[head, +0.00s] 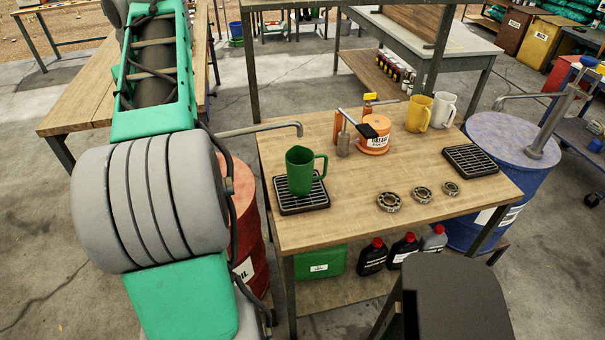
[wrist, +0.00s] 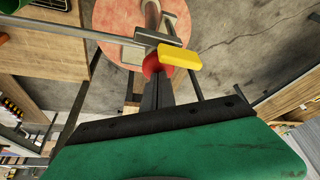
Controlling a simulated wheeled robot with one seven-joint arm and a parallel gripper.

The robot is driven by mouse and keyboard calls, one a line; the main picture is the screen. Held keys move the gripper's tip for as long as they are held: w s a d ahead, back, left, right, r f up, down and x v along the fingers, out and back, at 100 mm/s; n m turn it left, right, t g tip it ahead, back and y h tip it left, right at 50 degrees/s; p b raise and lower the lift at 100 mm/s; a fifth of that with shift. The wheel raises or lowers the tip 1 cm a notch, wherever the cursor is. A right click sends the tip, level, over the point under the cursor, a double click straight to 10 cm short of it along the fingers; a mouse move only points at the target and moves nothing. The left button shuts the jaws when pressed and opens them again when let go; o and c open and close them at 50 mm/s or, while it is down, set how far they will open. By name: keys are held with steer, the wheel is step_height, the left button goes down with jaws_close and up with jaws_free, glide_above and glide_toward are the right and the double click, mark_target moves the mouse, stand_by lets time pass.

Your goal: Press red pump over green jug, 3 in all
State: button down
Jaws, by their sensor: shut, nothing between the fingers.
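The green jug (head: 298,171) stands upright on a black drip grate (head: 302,203) at the left of the wooden table. A metal spout (head: 262,130) ends above it. The spout (wrist: 75,29) runs from the pump on the red drum (wrist: 110,20) in the wrist view. The pump's round red knob (wrist: 153,63) shows just beyond my fingertips, partly behind a yellow block (wrist: 180,55). My gripper (wrist: 157,78) is shut and empty, close to the knob; I cannot tell whether they touch. In the head view my arm hides the gripper and pump head. The jug's inside is not clear.
The table (head: 330,228) also holds an orange grease tub (head: 374,139), yellow mug (head: 418,114), white mug (head: 443,110), bearings and a second grate (head: 470,160). A blue drum (head: 500,175) with another pump stands right. The red drum (head: 246,215) stands left.

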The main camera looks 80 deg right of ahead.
step_height(320, 180, up, 7)
steer(key=p, duration=0.7)
steer(key=shift+r, duration=0.1)
stand_by(0.5)
step_height(320, 180, up, 6)
steer(key=p, duration=0.6)
steer(key=shift+p, duration=0.3)
